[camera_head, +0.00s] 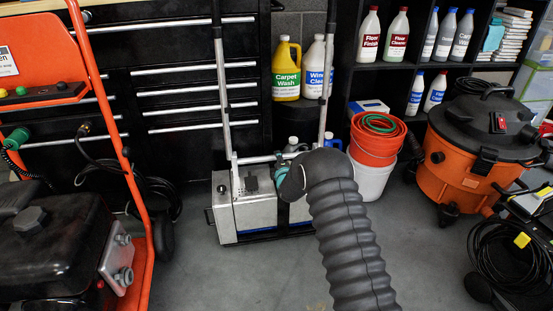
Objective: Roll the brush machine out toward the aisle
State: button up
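No brush shows on any machine, so I cannot tell for sure which one is the brush machine. A silver, box-shaped machine (243,208) with a tall metal push handle (224,95) stands upright on the floor in the middle, in front of the black drawers. An orange-framed machine (122,165) with a black engine-like body (55,250) stands at the left, cut off by the picture edge.
A grey ribbed hose-like form (345,230) rises from the bottom and hides part of the silver machine. Red and white buckets (372,180) and an orange shop vacuum (455,165) stand to the right. Black cables (505,260) lie at far right. Grey floor (235,275) is bare in front.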

jog(key=shift+x, duration=1.7)
grip_shut()
